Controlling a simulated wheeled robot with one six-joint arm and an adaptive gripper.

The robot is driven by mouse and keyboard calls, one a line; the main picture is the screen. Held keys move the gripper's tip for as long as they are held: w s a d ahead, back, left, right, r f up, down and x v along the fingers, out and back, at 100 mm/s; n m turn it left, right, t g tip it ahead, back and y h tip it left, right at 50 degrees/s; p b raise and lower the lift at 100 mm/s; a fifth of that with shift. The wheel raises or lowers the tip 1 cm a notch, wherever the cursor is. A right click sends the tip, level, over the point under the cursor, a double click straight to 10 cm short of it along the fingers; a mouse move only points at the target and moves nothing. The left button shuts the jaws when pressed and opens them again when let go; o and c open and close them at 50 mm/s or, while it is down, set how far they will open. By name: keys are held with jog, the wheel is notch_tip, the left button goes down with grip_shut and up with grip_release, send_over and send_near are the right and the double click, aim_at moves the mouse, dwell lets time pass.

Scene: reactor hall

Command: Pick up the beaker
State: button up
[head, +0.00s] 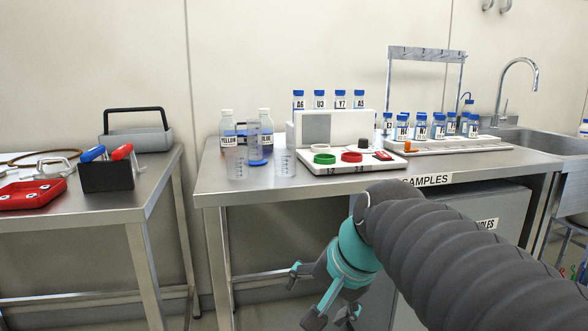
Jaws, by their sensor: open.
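Two small clear beakers stand upright on the samples table, one at the left (236,163) and one to its right (285,163). Between them stands a taller clear cylinder with a blue base (254,143). I cannot tell which vessel the task's beaker is. My gripper (316,300), teal and dark grey, is open and empty. It points down and to the left, in front of the table and lower in the picture than the tabletop, apart from the vessels. Nothing hides the two small beakers' fronts.
White-capped bottles (228,128) stand behind the vessels. A white device (350,160) with green and red rings is close on their right. Blue-capped sample bottles (440,128) and a sink (560,142) lie farther right. A left table (100,200) holds tools. The front-left tabletop is clear.

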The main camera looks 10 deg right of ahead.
jog(key=w+d+r+m+y+b, duration=0.1)
jog(key=w+r+m+y, duration=0.1)
jog(key=w+r+m, duration=0.5)
jog(key=m+t+y+b, duration=0.4)
jog(key=m+y, duration=0.1)
jog(key=m, duration=0.6)
send_near(294, 158)
jog(key=x, duration=0.4)
jog(key=b+x, duration=0.1)
jog(key=x, duration=0.2)
jog(key=shift+d+f, duration=0.15)
jog(key=shift+f, duration=0.2)
jog(key=shift+r+b+x, duration=0.15)
jog(key=shift+b+x, duration=0.1)
jog(key=shift+x, duration=1.25)
jog(key=shift+r+b+x, duration=0.2)
jog(key=shift+x, duration=1.35)
jog(key=shift+w, duration=0.1)
jog(key=c, duration=1.3)
